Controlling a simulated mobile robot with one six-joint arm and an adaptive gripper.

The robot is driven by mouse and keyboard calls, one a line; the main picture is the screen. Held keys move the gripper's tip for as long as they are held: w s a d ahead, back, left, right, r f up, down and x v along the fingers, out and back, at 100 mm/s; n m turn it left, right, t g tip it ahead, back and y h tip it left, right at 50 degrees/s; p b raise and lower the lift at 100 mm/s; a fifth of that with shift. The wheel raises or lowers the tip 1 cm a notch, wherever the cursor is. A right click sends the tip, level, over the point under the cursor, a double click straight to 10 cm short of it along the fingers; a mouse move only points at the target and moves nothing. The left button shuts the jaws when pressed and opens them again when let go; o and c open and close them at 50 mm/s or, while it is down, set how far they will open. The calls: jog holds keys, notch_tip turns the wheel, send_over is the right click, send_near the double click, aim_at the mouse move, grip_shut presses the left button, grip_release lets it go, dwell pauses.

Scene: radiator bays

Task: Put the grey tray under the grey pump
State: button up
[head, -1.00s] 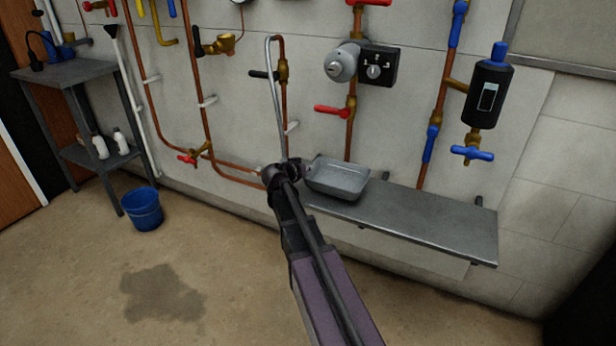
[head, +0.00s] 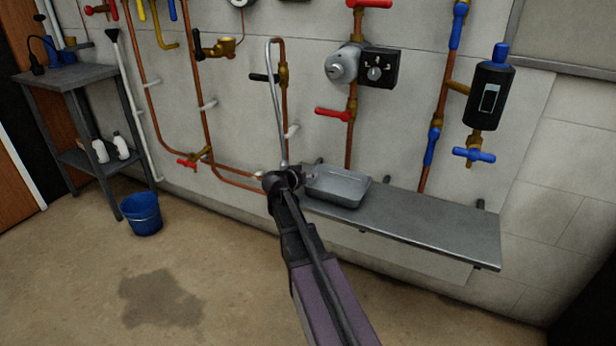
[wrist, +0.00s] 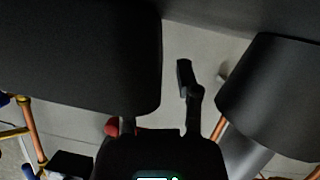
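The grey tray (head: 346,201) is a shallow open metal pan near the left end of the wall shelf. It looks empty and about level; I cannot tell whether it rests on the shelf. The grey pump (head: 342,64) is a round body on the copper pipe above the shelf, and the tray is roughly below it. My gripper (head: 300,176) is at the tray's left rim, touching or very close. Whether the fingers are closed on the rim is too small to tell. In the wrist view my finger parts (wrist: 160,108) show between large dark shapes, and the tray is not identifiable.
The metal shelf (head: 430,228) is bare to the right of the tray. A red-handled valve (head: 333,114) and copper pipes are above the tray. A bent grey pipe (head: 274,95) rises behind my gripper. A blue bucket (head: 142,214) stands on the floor at left.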

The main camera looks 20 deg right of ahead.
jog(key=shift+r, duration=0.2)
jog(key=p+v, duration=0.4)
jog(key=v, duration=0.8)
jog(key=shift+p, duration=0.35)
dwell(0.3)
jog(key=s+a+f+n+g+y, duration=0.3)
jog(key=s+a+f+y, duration=0.3)
jog(key=s, duration=0.4)
jog(key=s+a+f+n+g+y, duration=0.4)
jog(key=s+a, duration=0.3)
jog(key=s, duration=0.3)
jog(key=shift+a+f+n+y, duration=0.3)
jog(key=shift+f+n+y, duration=0.5)
jog(key=shift+f+y, duration=0.1)
jog(key=shift+o, duration=0.2)
dwell(0.5)
